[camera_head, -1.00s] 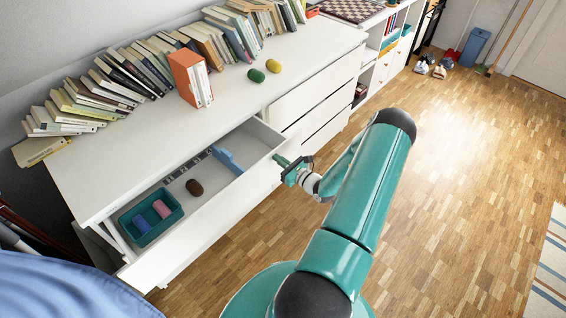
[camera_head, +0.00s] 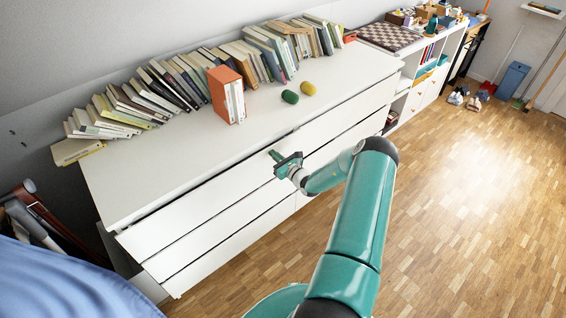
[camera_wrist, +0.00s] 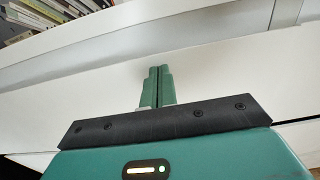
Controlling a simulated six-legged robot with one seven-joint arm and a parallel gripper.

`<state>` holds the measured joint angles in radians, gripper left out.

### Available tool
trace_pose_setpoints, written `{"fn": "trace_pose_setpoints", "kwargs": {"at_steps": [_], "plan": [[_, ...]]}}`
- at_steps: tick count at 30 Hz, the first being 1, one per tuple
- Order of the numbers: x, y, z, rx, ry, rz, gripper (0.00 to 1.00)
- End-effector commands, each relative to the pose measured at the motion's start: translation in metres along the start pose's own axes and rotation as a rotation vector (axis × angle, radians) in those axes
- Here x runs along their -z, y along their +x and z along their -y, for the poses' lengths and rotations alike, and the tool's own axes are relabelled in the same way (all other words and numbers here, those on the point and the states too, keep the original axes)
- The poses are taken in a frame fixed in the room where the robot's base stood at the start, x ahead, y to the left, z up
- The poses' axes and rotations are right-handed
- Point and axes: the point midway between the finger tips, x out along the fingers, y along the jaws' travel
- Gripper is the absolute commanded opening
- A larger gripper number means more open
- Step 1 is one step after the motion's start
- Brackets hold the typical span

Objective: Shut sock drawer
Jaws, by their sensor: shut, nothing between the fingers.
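The top left drawer (camera_head: 200,205) of the white dresser is in line, or nearly so, with the fronts below it. A narrow dark strip runs along its upper edge, and I cannot tell whether it is fully closed. The drawer's inside is hidden. My gripper (camera_head: 275,155) is shut and empty at the upper right part of this drawer front. In the wrist view, my two green fingers (camera_wrist: 157,84) are together and point at the white drawer front (camera_wrist: 85,97). I cannot tell whether they touch it.
The dresser top (camera_head: 190,150) carries a row of leaning books (camera_head: 165,90), an orange-spined block of books (camera_head: 228,95), a green roll (camera_head: 290,97) and a yellow roll (camera_head: 308,88). A shelf (camera_head: 420,75) stands beyond. Wooden floor (camera_head: 460,190) is open at right.

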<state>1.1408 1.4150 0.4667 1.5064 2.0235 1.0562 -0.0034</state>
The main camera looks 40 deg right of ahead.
Motion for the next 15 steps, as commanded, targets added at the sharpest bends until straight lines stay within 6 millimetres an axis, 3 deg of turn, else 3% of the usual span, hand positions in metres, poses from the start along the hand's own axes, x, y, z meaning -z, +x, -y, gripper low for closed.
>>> {"fn": "trace_pose_setpoints", "kwargs": {"at_steps": [15], "plan": [[-0.002, 0.019, -0.001, 0.0, -0.001, 0.001, 0.0]]}}
